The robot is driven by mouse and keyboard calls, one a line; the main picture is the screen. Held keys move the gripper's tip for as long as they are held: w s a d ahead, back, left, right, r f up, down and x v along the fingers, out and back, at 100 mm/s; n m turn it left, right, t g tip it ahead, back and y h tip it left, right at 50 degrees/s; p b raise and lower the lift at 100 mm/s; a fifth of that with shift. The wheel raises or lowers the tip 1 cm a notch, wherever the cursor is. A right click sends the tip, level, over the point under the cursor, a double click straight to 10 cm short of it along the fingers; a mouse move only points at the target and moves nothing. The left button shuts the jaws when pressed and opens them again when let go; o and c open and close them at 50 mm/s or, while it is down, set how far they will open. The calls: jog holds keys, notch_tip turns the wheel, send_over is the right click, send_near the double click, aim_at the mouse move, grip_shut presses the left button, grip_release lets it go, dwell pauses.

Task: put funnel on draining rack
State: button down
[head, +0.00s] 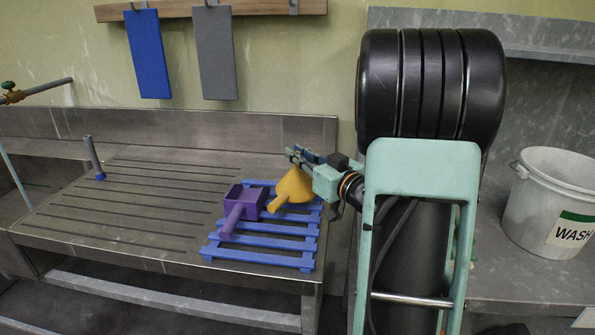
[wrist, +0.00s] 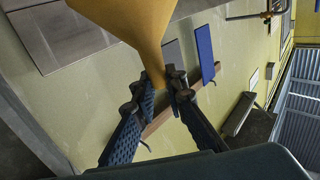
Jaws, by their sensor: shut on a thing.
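The yellow-orange funnel (head: 293,187) is in my gripper (head: 303,157), over the back right part of the blue slatted draining rack (head: 264,244). In the wrist view the funnel (wrist: 130,22) narrows toward my fingertips (wrist: 163,88), which are shut on its narrow end. Its wide part points away from the gripper and runs out of the wrist view. In the head view it hangs low over the slats; I cannot tell whether it touches them. The rack lies on the metal drainboard (head: 130,205).
A purple scoop-like box with a handle (head: 243,203) is on the rack, just left of the funnel. A grey peg with a blue base (head: 95,160) stands on the left drainboard. A white WASH pail (head: 545,205) is at right.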

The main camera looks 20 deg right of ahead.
aim_at(301, 169)
jog(key=shift+d+f, duration=0.2)
jog(key=shift+f, duration=0.1)
jog(key=shift+d+f+b, duration=0.15)
jog(key=shift+f+b, duration=0.15)
jog(key=shift+f, duration=0.6)
jog(key=shift+d+f+b, duration=0.1)
jog(key=shift+f+b, duration=0.2)
jog(key=shift+f, duration=0.55)
jog(key=shift+f, duration=0.1)
jog(key=c, duration=2)
grip_release()
jog(key=shift+o, duration=0.2)
jog(key=s+d, duration=0.2)
jog(key=s, duration=0.9)
jog(key=shift+s+p, duration=0.4)
